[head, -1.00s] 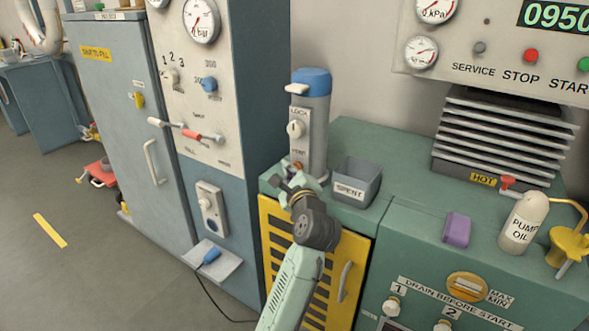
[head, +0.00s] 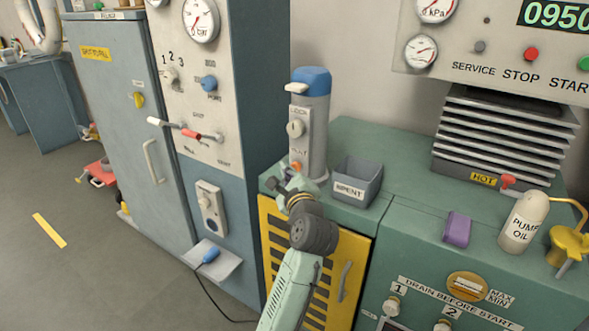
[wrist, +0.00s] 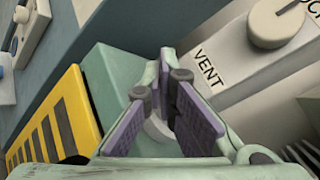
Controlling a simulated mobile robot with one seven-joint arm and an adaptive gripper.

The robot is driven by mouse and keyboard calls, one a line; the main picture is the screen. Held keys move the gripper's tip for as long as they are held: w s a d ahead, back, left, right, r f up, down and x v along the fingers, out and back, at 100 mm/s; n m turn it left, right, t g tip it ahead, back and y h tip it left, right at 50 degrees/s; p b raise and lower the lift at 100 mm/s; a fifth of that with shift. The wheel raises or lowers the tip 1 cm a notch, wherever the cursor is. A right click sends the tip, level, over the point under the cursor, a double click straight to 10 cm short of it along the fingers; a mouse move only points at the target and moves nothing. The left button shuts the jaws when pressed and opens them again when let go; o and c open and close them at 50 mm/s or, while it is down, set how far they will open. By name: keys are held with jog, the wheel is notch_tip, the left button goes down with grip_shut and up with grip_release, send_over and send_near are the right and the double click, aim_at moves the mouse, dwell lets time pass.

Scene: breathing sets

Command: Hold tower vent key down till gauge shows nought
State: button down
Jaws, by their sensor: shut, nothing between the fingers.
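The tower (head: 316,115) is a grey upright cylinder with a blue cap, standing at the back left of the green bench. Its front plate has a round knob (head: 295,128) under the LOCK label and an orange vent key (head: 296,166) low down by the VENT label. In the wrist view the VENT label (wrist: 208,68) shows, but the key cannot be made out. My gripper (head: 278,183) is shut and empty, just in front of and below the key; contact cannot be told. A bar gauge (head: 201,20) is on the cabinet; its reading is too small to tell.
A grey SPENT bin (head: 370,190) stands close right of the tower. The tall cabinet (head: 262,110) rises to the left. A yellow striped door (head: 280,250) is below the bench edge. A ribbed HOT block (head: 490,140) stands further right.

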jog(key=shift+s+a, duration=0.3)
jog(key=s+a, duration=0.1)
jog(key=s, duration=0.1)
jog(key=s+a+b, duration=0.1)
jog(key=s+a, duration=0.1)
dwell(0.5)
